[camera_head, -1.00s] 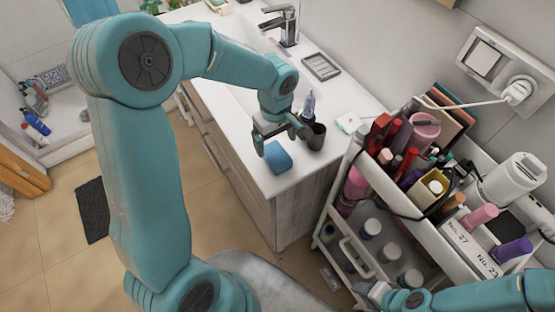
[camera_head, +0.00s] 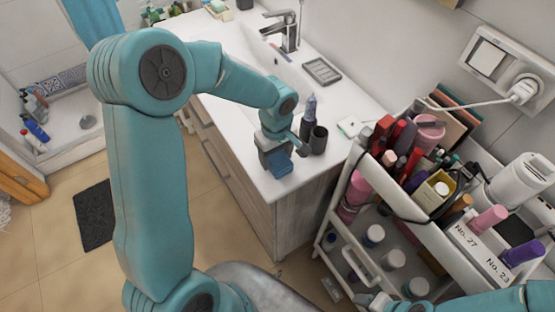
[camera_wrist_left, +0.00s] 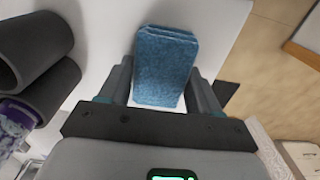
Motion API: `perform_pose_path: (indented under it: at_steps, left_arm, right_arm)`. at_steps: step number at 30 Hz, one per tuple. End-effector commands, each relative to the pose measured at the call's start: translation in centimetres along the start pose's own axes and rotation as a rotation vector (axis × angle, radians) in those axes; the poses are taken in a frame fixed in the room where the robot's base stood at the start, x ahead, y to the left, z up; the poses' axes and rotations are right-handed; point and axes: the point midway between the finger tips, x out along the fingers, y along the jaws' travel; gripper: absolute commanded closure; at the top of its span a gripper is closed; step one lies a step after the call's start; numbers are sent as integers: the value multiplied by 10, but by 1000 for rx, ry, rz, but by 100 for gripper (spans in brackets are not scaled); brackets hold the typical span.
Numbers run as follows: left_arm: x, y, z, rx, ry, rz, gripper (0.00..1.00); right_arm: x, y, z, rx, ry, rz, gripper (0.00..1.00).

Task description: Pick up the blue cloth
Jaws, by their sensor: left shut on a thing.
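The blue cloth (camera_head: 281,170), a small folded block, is at the front corner of the white counter. My left gripper (camera_head: 276,160) points down over it and is shut on it. In the left wrist view the cloth (camera_wrist_left: 165,66) sits between the two fingers of the left gripper (camera_wrist_left: 164,88). I cannot tell whether the cloth touches the counter. Part of my right gripper (camera_head: 378,301) shows at the bottom, low beside the cart; its fingers are not clear.
A dark cup (camera_head: 318,140) and a purple-blue tube (camera_head: 309,108) stand close beside the left gripper. The sink faucet (camera_head: 286,32) and a grey soap tray (camera_head: 322,71) are farther back. A white cart (camera_head: 440,232) full of cosmetics stands at the right.

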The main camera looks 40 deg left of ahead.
Motion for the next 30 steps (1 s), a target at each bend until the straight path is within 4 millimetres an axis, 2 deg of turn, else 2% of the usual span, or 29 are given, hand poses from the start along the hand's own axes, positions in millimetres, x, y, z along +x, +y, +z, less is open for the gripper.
perform_pose_path:
  at_steps: [5,11,14,22,30]
  left_arm:
    - [1,0,0,1,-1,0,66]
    - [-19,0,0,0,-1,1,66]
    - [-42,1,0,1,1,4,66]
    - [-131,1,0,1,1,4,66]
    - [-181,1,0,2,1,4,66]
  right_arm:
    - [0,0,0,0,0,0,47]
    - [-12,-4,0,0,0,0,47]
    - [-26,-10,1,0,0,0,47]
    - [-79,-28,2,0,0,0,47]
    - [-75,-27,2,0,-1,0,47]
